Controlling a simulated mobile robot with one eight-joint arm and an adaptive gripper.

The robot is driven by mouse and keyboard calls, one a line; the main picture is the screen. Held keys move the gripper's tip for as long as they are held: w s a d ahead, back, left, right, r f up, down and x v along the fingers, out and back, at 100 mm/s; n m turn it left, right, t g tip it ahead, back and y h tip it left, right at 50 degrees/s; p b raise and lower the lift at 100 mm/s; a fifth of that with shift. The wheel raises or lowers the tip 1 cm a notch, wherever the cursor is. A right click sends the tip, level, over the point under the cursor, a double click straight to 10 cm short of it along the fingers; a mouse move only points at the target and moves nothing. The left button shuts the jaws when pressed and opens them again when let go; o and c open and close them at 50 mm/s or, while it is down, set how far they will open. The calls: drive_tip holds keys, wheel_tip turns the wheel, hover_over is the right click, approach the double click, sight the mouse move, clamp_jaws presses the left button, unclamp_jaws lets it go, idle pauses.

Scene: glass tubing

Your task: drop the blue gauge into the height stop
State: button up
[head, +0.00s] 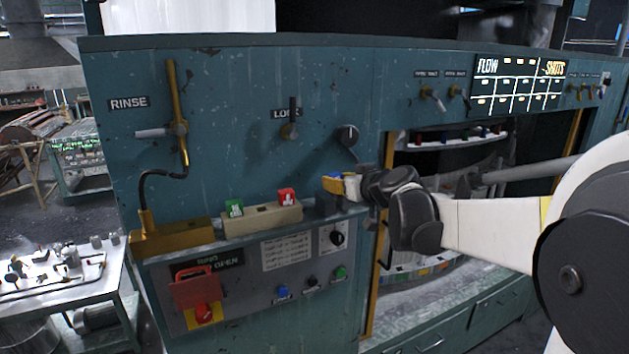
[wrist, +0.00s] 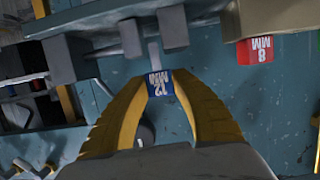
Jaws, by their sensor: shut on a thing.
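My gripper (head: 342,186) is in front of the panel, above the narrow ledge. In the wrist view its two yellow fingers (wrist: 158,92) are shut on the blue gauge (wrist: 158,83), marked 12 MM. A pale narrow bar (wrist: 153,54) shows just beyond the gauge; I cannot tell whether it belongs to it. Dark grey blocks, seemingly the height stop (wrist: 172,28), stand on either side of that bar. In the head view a dark block (head: 325,205) sits on the ledge just below my fingers. Whether gauge and stop touch is unclear.
Left of my gripper, a beige rack (head: 262,220) holds a green gauge (head: 234,208) and a red gauge (head: 286,197); the red one is marked 8 MM in the wrist view (wrist: 262,50). A brass block (head: 172,238) is further left. A knob (head: 347,135) is above.

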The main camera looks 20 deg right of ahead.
drive_tip(key=shift+f+b, duration=0.75)
drive_tip(key=shift+f, duration=0.25)
drive_tip(key=o, duration=1.2)
drive_tip(key=shift+c, duration=0.2)
drive_tip(key=v, duration=1.2)
